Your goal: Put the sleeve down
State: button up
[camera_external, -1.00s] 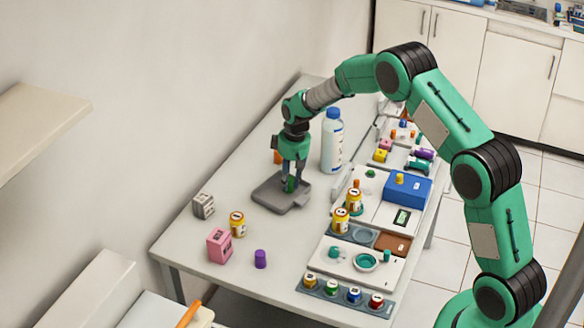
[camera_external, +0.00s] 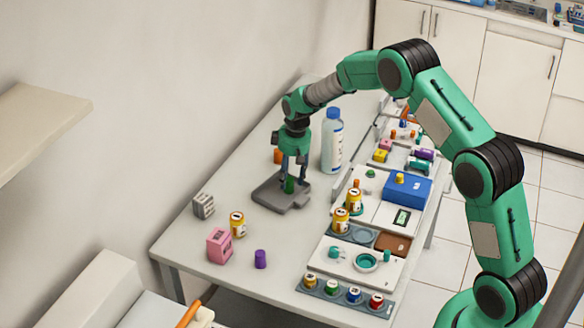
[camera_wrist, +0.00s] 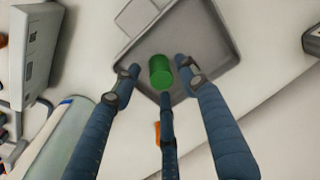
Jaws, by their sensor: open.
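The sleeve appears to be the small green cylinder (camera_external: 289,186), which stands on the grey tray (camera_external: 268,197). In the wrist view the green cylinder (camera_wrist: 160,71) is inside the grey tray (camera_wrist: 222,40), between my fingertips. My gripper (camera_external: 293,170) is over the tray with its fingers pointing down. In the wrist view my gripper (camera_wrist: 162,88) has its fingers spread, with gaps between them and the cylinder.
A white bottle with a blue cap (camera_external: 332,142) stands close to the right of my gripper. An orange item (camera_external: 278,156) is behind it. A yellow jar (camera_external: 238,224), pink box (camera_external: 219,244), grey box (camera_external: 203,205) and purple cup (camera_external: 260,259) stand front left. Trays line the right side.

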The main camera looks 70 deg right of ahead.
aim_at(292, 181)
notch_tip(292, 181, up, 10)
jog(key=s+p, duration=0.1)
jog(key=shift+r+p, duration=0.2)
jog(key=shift+p, duration=0.15)
dwell(0.5)
jog(key=s+a+r+t, duration=0.1)
jog(key=s+a+r, duration=0.3)
jog(key=a+r, duration=0.5)
jog(key=s+a+r+n, duration=0.1)
jog(key=s+a+r, duration=0.4)
jog(key=a+r, duration=0.4)
jog(key=s+a+r+t, duration=0.1)
jog(key=s+a+r, duration=0.3)
jog(key=a+r, duration=0.5)
jog(key=s+a+r, duration=0.1)
jog(key=s+a, duration=0.4)
jog(key=s, duration=0.4)
jog(key=s+a+n+t, duration=0.1)
jog(key=s+a, duration=0.4)
jog(key=s, duration=0.4)
jog(key=s+a+r+t, duration=0.1)
jog(key=s+a, duration=0.4)
jog(key=s, duration=0.5)
jog(key=shift+a+r, duration=0.35)
jog(key=shift+a, duration=0.05)
jog(key=shift+o, duration=0.4)
